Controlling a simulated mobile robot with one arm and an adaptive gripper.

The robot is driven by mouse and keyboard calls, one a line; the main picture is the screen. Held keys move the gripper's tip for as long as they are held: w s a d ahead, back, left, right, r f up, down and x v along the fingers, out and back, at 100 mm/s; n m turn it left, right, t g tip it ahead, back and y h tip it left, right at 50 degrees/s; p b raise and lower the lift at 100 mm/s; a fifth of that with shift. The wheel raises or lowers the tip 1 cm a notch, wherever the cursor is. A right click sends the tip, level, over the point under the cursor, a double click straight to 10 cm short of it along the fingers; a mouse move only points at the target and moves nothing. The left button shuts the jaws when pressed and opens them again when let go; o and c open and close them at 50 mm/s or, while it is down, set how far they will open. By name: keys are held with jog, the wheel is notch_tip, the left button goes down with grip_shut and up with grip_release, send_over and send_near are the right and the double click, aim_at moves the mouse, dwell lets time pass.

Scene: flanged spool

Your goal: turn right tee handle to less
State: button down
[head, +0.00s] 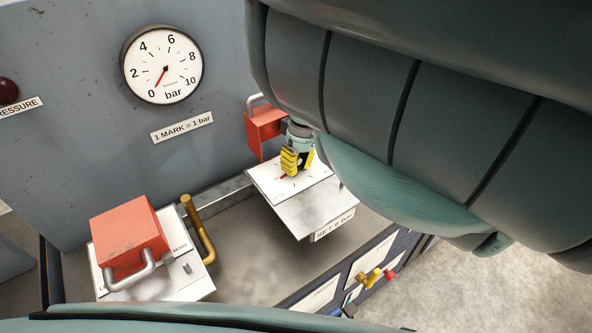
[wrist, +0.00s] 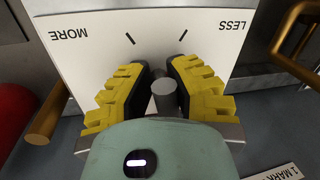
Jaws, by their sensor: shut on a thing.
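The right tee handle (wrist: 165,98) is a grey metal piece between the yellow fingers of my gripper (wrist: 162,88) in the wrist view. My gripper is shut on it, and the fingers hide much of its crossbar. The handle stands on a white plate (wrist: 90,60) marked MORE on the left and LESS on the right, both upside down, with two black tick marks. In the head view my gripper (head: 297,162) is over the right white plate (head: 318,192); a small red mark shows beside the fingers, and the handle is hidden.
A round gauge (head: 162,63) has its red needle near 0. A red block with a grey loop (head: 264,132) stands close behind my gripper. Another red block (head: 130,240) covers part of the left plate (head: 180,285), beside a brass pipe (head: 198,230). A "SET 6 bar" label (head: 334,225) hangs below.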

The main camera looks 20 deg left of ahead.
jog(key=shift+n+b, duration=0.65)
jog(key=shift+n, duration=0.35)
jog(key=c, duration=0.8)
grip_release()
jog(key=r, duration=0.4)
jog(key=w+r, duration=0.1)
jog(key=r, duration=0.3)
jog(key=w+r, duration=0.1)
jog(key=r, duration=0.2)
jog(key=shift+w+d+r, duration=0.15)
jog(key=shift+d+r, duration=0.2)
jog(key=shift+r, duration=0.05)
jog(key=shift+o, duration=0.2)
